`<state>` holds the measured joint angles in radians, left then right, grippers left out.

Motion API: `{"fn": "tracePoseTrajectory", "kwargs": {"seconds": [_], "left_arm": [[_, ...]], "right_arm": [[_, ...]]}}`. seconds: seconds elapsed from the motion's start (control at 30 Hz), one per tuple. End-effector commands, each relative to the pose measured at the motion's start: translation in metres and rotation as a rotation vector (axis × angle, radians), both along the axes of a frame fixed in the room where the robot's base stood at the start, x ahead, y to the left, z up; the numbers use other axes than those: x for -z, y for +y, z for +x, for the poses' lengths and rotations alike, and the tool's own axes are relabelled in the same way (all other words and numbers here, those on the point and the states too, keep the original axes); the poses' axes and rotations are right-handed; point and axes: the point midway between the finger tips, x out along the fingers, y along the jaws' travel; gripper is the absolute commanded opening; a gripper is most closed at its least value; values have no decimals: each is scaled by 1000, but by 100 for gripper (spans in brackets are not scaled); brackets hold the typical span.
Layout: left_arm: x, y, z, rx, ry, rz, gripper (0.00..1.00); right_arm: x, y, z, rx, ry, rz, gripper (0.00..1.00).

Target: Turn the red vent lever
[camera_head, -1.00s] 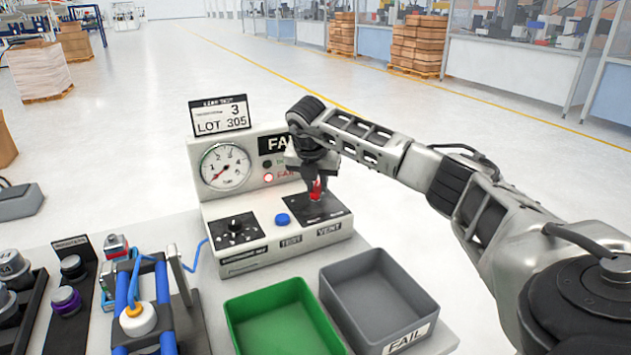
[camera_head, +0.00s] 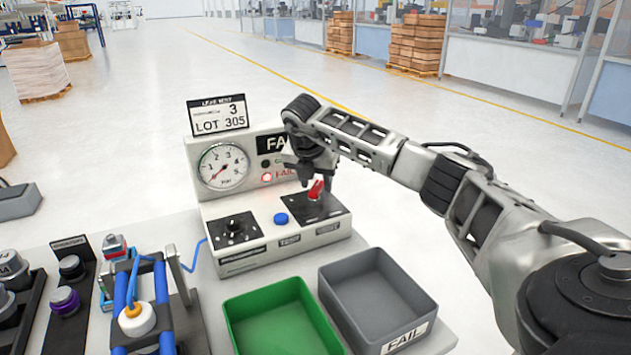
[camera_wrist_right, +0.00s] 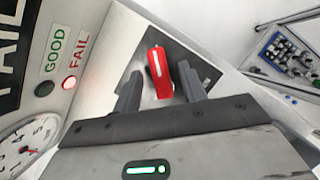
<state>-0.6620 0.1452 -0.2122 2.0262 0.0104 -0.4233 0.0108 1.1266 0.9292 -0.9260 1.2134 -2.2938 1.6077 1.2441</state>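The red vent lever (camera_head: 316,190) stands on the dark plate marked VENT at the right of the leak test box (camera_head: 285,254). It leans toward the upper right in the head view. My right gripper (camera_head: 317,177) is over the lever, fingers pointing down. In the right wrist view its fingers (camera_wrist_right: 160,88) are apart, one on each side of the red lever (camera_wrist_right: 160,72), with gaps showing. The lever's base is partly hidden there. My left gripper is out of view.
A gauge (camera_head: 223,166) reads low and the red FAIL lamp (camera_head: 267,178) glows. A blue button (camera_head: 281,219) and a black knob (camera_head: 235,226) lie left of the lever. Green (camera_head: 241,335) and grey (camera_head: 408,337) bins stand in front. A blue-framed fixture (camera_head: 133,285) is at left.

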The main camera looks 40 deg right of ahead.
Motion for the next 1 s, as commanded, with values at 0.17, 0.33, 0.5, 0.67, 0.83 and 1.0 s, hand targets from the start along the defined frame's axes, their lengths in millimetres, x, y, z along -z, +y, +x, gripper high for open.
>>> {"fn": "tracePoseTrajectory", "kwargs": {"seconds": [0.17,0.33,0.5,0.67,0.83,1.0], "left_arm": [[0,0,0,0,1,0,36],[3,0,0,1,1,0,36],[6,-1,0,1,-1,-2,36],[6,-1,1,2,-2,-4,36],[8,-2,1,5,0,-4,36],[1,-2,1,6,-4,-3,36]], "right_arm": [[0,1,0,-2,2,0,42],[-16,7,-3,-3,-1,2,42],[-51,20,-9,-4,-5,0,42],[-88,33,-16,-4,-4,1,42],[-121,46,-22,-2,-3,1,42],[-142,52,-26,-2,-2,0,42]]}}
